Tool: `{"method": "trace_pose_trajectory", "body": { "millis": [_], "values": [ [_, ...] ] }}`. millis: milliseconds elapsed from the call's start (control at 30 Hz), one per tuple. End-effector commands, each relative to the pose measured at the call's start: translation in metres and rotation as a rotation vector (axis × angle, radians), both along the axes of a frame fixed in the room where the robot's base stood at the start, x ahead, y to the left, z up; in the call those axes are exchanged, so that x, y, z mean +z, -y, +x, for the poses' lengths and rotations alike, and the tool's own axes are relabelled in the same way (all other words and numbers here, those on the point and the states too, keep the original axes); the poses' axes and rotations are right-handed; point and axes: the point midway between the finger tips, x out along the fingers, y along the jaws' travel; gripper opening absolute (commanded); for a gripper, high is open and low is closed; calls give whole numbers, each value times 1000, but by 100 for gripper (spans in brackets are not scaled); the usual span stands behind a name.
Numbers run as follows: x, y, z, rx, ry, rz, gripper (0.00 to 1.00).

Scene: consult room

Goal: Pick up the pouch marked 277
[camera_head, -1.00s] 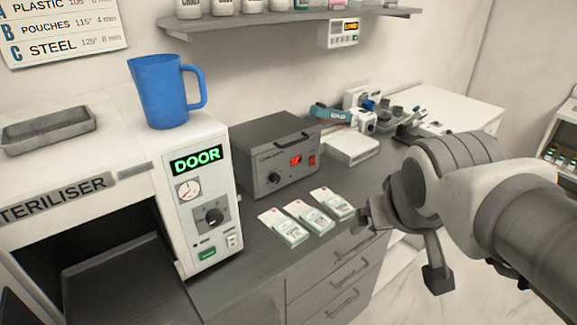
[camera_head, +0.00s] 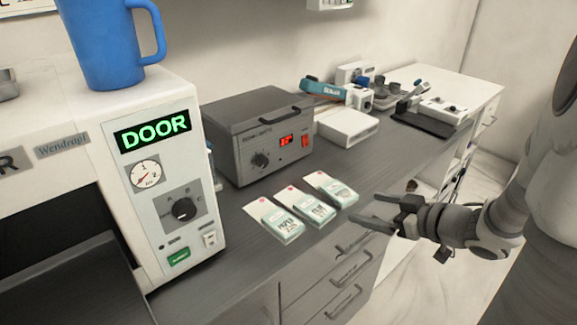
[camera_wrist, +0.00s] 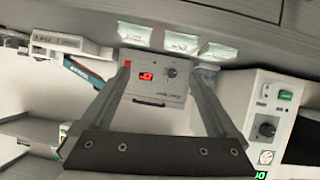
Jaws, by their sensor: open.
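Three flat white-and-green pouches lie in a row on the grey counter: a left pouch (camera_head: 274,219), a middle pouch (camera_head: 305,206) and a right pouch (camera_head: 331,189). Their printing is too small to read, so I cannot tell which is marked 277. My gripper (camera_head: 364,207) is open and empty, just right of the right pouch near the counter's front edge, touching none. In the wrist view, which is upside down, the pouches show beyond my fingers (camera_wrist: 157,70) at the top, as a left one (camera_wrist: 134,33), a middle one (camera_wrist: 182,43) and a right one (camera_wrist: 218,53).
A grey box with a red display (camera_head: 260,135) stands behind the pouches. The white steriliser (camera_head: 165,110) with a blue jug (camera_head: 100,45) on top stands left. White equipment (camera_head: 345,125) is at the back right. Drawer handles (camera_head: 350,270) stick out below the counter edge.

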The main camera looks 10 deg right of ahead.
Motion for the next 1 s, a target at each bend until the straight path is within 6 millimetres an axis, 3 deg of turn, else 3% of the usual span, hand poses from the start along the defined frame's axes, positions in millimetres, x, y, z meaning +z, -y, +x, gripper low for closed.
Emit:
{"method": "trace_pose_trajectory", "body": {
  "millis": [100,233,700,1000],
  "values": [
    [-5,-10,-14,54,-8,84,95],
    [-9,-20,-15,84,-7,120,95],
    [-47,-74,54,86,-5,119,95],
    [-53,-86,72,83,-5,117,95]
  ]
}}
